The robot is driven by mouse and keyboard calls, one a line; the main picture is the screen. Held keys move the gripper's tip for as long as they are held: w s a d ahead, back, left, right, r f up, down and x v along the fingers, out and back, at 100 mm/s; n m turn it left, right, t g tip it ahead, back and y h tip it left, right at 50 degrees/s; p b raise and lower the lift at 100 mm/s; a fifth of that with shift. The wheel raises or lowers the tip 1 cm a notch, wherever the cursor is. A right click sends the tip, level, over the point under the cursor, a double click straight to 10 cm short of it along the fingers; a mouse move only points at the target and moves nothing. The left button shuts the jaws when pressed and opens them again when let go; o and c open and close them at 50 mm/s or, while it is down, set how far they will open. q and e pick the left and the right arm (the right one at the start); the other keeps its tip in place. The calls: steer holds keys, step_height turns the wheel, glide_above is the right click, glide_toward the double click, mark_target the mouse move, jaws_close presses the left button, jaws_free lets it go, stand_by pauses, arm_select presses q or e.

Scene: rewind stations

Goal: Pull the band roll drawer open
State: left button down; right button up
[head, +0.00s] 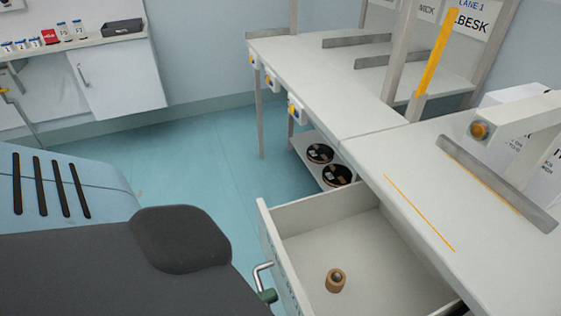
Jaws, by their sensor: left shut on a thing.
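The band roll drawer (318,212) stands pulled out from under the white bench at the lower middle. Its front panel faces left and carries a silver bar handle (262,268). One brown band roll (335,280) rests on the drawer floor. My left gripper (266,295) is at the handle and shut on it. Only a small greenish tip of it shows, and my dark arm hides the rest. My right gripper is out of view.
The white bench (470,240) runs along the right, with a metal rail (495,185) and an orange line on it. A low shelf with black reels (337,174) stands beyond the drawer. Blue floor (210,150) is clear left of the drawer. A white cabinet (118,78) stands at the back left.

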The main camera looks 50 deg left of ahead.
arm_select(q)
steer(key=shift+s+a, duration=0.1)
steer(key=shift+s, duration=0.2)
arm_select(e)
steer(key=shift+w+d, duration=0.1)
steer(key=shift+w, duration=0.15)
arm_select(q)
steer(key=c, duration=1.5)
jaws_free()
steer(key=shift+c, duration=0.2)
steer(key=b+v, duration=0.1)
steer(key=v, duration=0.6)
steer(key=shift+s+a, duration=0.15)
steer(key=shift+s, duration=0.25)
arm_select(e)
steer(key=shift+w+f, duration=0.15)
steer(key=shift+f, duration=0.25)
